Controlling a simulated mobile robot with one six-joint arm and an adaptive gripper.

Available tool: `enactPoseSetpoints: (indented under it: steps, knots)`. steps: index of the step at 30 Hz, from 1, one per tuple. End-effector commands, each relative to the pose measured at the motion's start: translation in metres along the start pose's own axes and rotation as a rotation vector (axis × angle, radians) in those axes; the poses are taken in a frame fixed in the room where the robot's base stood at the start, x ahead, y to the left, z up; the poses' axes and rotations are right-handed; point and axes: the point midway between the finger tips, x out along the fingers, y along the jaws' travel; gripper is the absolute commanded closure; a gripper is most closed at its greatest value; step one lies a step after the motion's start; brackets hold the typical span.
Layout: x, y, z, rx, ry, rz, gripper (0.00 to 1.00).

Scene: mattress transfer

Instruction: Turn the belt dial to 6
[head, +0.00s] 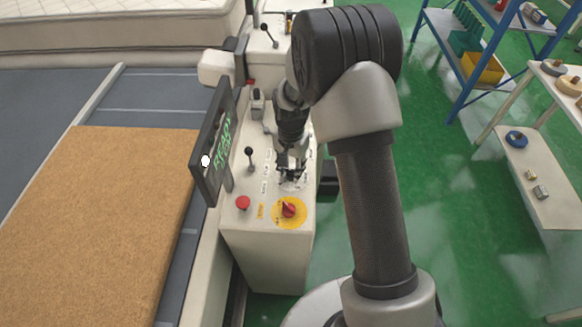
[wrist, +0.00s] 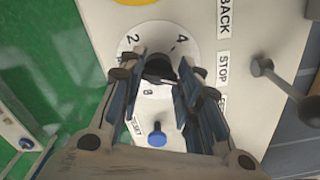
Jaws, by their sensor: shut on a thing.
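The belt dial (wrist: 160,66) is a black knob on a round white plate (wrist: 158,38). The figures 2 and 4 show on the plate's far side, and a small figure shows below the knob; the knob's setting is hidden. My gripper (wrist: 158,72) is shut on the dial knob, one finger on each side in the wrist view. In the head view my gripper (head: 290,174) points down at the control console (head: 267,245), and its fingers hide most of the dial.
A red switch on a yellow disc (head: 276,213), a red button (head: 243,202) and a black-knobbed lever (head: 249,158) stand close by. A blue button (wrist: 157,138) lies below the dial in the wrist view. A screen reading READY (head: 209,145) rises at the left.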

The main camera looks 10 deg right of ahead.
Motion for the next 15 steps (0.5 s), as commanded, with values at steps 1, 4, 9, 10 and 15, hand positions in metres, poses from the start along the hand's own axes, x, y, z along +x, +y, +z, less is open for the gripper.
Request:
enactPoseSetpoints:
  steps: [1,4,9,10,15]
  knots:
    - [-0.0003,-0.0002,-0.0002,0.037,0.0,0.0,0.93]
    - [-0.0003,-0.0003,-0.0004,0.107,0.0,0.0,0.93]
    - [-0.0003,-0.0004,-0.0006,0.198,0.0,0.0,0.93]
    - [-0.0003,-0.0004,-0.0006,0.211,0.0,0.0,0.93]
    - [-0.0003,-0.0004,-0.0007,0.261,0.0,-0.001,0.93]
